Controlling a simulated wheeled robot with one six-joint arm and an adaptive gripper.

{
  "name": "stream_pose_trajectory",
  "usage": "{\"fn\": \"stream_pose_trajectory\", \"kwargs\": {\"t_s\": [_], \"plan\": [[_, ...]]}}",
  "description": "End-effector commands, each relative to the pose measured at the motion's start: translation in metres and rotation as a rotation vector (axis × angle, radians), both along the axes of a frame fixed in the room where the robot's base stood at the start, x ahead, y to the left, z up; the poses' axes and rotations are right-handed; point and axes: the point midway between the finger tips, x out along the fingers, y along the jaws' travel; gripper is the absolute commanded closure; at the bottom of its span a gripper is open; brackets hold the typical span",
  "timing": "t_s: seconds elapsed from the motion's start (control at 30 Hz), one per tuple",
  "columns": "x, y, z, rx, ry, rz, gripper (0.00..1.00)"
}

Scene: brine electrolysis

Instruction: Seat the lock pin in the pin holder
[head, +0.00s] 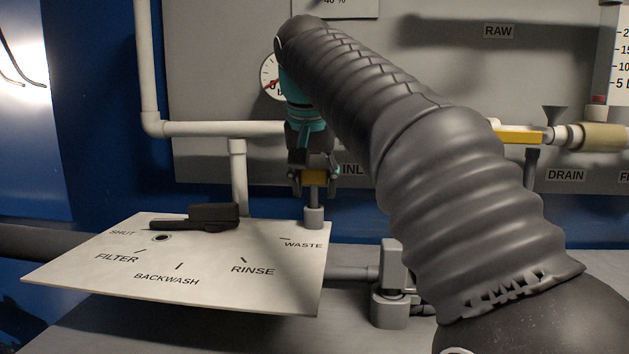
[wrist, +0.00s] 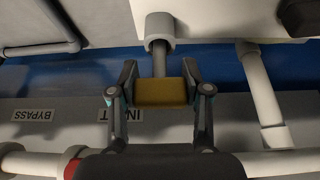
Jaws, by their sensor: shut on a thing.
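My gripper (head: 315,180) is shut on the yellow head of the lock pin (head: 314,177), with one finger on each side. In the wrist view the lock pin's yellow head (wrist: 160,92) sits between the fingers, and its grey shaft (wrist: 159,63) runs away from the gripper. The pin holder (head: 313,217) is a short grey cylinder at the back right corner of the pale dial plate. The shaft points down to the holder's mouth and meets it in both views. The holder (wrist: 158,27) shows at the top of the wrist view. How deep the shaft sits is hidden.
The pale dial plate (head: 215,262) carries a black lever handle (head: 200,217) near SHUT. White pipes (head: 225,128) and a grey wall panel stand behind. A grey fitting (head: 390,290) lies right of the plate. A yellow valve handle (head: 520,137) is at the right.

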Motion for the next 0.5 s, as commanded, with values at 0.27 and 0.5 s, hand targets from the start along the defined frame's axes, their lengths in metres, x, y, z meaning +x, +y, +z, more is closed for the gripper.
{"fn": "stream_pose_trajectory", "kwargs": {"t_s": [0.27,0.5], "plan": [[0.0004,0.0003,-0.0026,-0.001,0.005,0.0,0.37],[0.0002,0.0003,-0.0014,0.0,0.003,0.0,0.23]]}}
